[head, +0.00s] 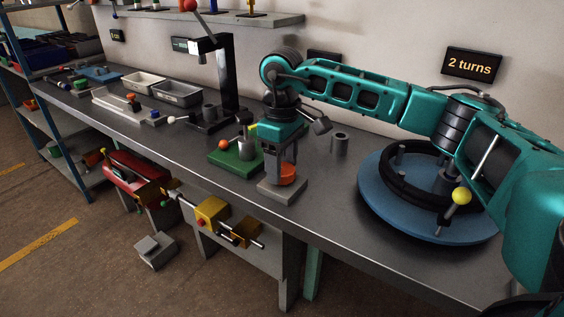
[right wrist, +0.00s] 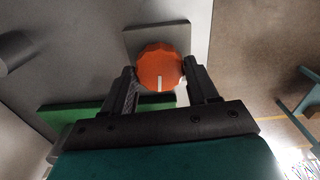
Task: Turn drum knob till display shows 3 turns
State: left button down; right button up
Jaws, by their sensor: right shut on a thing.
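An orange knob (head: 289,175) with a white mark sits on a small grey base (head: 283,191) near the bench's front edge. My right gripper (head: 284,160) reaches down over it and is shut on it. In the right wrist view the fingers (right wrist: 161,74) hold the knob (right wrist: 160,60) from both sides, with its white mark pointing toward the bottom of the picture. The black display (head: 473,65) on the wall reads "2 turns". A blue drum (head: 375,205) with a black hose coil (head: 400,188) stands at the right. My left gripper is not in view.
A green block (head: 232,165) stands just left of the knob's base. A grey cylinder (head: 340,144) stands behind. A yellow ball handle (head: 461,196) rises at the drum. Grey trays (head: 177,94) and small parts lie further left. The front bench strip beside the drum is clear.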

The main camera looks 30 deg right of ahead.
dwell(0.5)
jog(key=o, duration=1.1)
jog(key=shift+c, duration=0.2)
jog(key=shift+r, duration=0.15)
notch_tip(320, 180, up, 13)
jog(key=p, duration=0.1)
